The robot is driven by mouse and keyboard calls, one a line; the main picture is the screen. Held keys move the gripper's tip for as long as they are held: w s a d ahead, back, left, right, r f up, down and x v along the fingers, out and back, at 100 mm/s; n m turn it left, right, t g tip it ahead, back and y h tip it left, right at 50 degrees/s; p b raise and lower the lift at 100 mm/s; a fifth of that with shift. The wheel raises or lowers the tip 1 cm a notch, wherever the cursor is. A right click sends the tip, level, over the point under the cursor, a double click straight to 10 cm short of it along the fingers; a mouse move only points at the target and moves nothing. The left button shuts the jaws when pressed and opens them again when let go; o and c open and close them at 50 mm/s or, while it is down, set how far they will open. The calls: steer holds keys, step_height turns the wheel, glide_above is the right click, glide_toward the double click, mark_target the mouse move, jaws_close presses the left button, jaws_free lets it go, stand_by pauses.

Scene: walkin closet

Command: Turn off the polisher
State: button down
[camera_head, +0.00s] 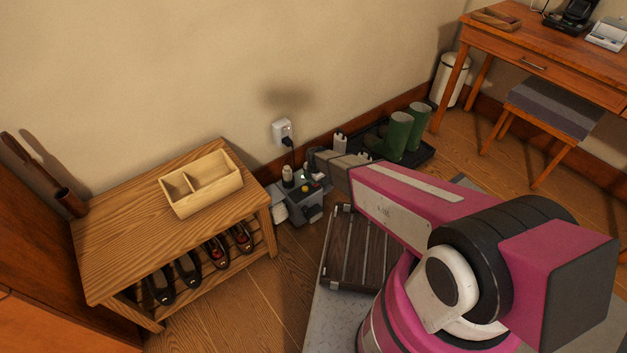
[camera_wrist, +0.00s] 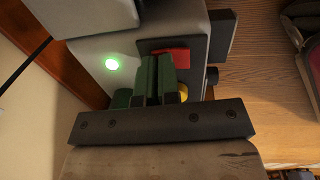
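The polisher (camera_head: 303,207) is a grey box-shaped machine on the floor between the shoe bench and the boots. In the wrist view its grey body (camera_wrist: 85,50) fills the upper middle. A round green light (camera_wrist: 112,63) glows on its face. A red switch (camera_wrist: 182,57) sits on a dark plate to the right of the light, partly hidden by my fingers. A yellow button (camera_wrist: 183,91) shows just right of the fingers. My gripper (camera_wrist: 158,62) has its green fingers together, with nothing seen between them. The fingertips are over or against the red switch; I cannot tell if they touch.
A wooden shoe bench (camera_head: 118,228) with a divided box (camera_head: 212,190) stands left of the polisher. Green boots (camera_head: 400,132) stand on a black tray to the right. A black plug sits in the wall outlet (camera_head: 282,131). A slatted dark wooden piece (camera_head: 345,250) lies nearby.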

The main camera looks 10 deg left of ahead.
steer(key=shift+w+a+f, duration=0.15)
steer(key=shift+f, duration=0.3)
steer(key=shift+w+a+f, duration=0.1)
steer(key=shift+f, duration=0.3)
steer(key=shift+s+d+r, duration=0.1)
steer(key=shift+s+d, duration=0.35)
steer(key=shift+d, duration=0.2)
steer(key=shift+s+r, duration=0.1)
steer(key=shift+r, duration=0.5)
step_height(320, 180, up, 14)
steer(key=shift+s, duration=0.15)
steer(key=shift+d+r, duration=0.1)
steer(key=shift+d, duration=0.2)
